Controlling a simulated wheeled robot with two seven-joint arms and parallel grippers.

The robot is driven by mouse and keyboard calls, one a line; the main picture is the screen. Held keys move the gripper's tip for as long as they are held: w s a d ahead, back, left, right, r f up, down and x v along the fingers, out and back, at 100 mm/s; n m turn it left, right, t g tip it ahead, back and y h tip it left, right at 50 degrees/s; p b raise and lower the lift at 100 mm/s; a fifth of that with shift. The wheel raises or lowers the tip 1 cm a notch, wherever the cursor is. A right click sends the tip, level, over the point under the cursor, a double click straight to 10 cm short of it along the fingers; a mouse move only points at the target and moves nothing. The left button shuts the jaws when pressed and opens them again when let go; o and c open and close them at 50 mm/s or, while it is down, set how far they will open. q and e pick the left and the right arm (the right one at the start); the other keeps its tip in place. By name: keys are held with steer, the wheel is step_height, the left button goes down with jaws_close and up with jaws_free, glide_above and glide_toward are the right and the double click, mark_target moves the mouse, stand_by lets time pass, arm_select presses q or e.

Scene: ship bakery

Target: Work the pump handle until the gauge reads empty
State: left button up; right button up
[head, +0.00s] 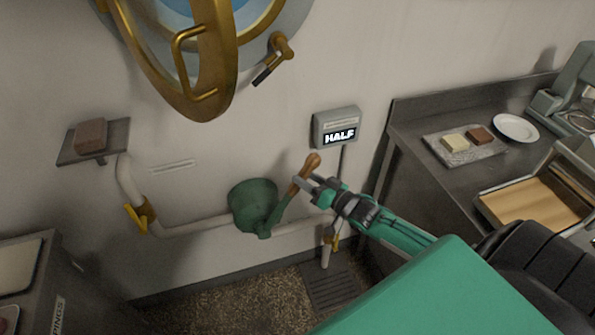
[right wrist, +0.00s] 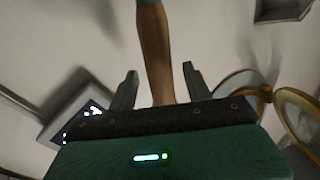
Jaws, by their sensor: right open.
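The green pump (head: 254,203) is fixed to the wall on a white pipe. Its handle (head: 302,178) has a brown wooden grip and slants up to the right. The gauge (head: 338,129) on the wall above reads HALF; it also shows at the left of the right wrist view (right wrist: 75,118), tilted and unreadable. My right gripper (head: 307,182) is at the wooden grip. In the right wrist view the handle (right wrist: 154,50) runs between the two open fingers (right wrist: 160,78), with gaps at both sides. My left gripper is out of view.
A brass-framed porthole (head: 195,95) hangs open above the pump. A small shelf (head: 110,150) holds a brown block at the left. A steel counter (head: 420,125) at the right carries a board, a plate and a machine. A floor grate (head: 330,285) lies below the pump.

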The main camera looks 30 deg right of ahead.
steer(key=shift+x, duration=2)
steer(key=shift+c, duration=0.4)
steer(key=shift+p, duration=0.3)
jaws_close()
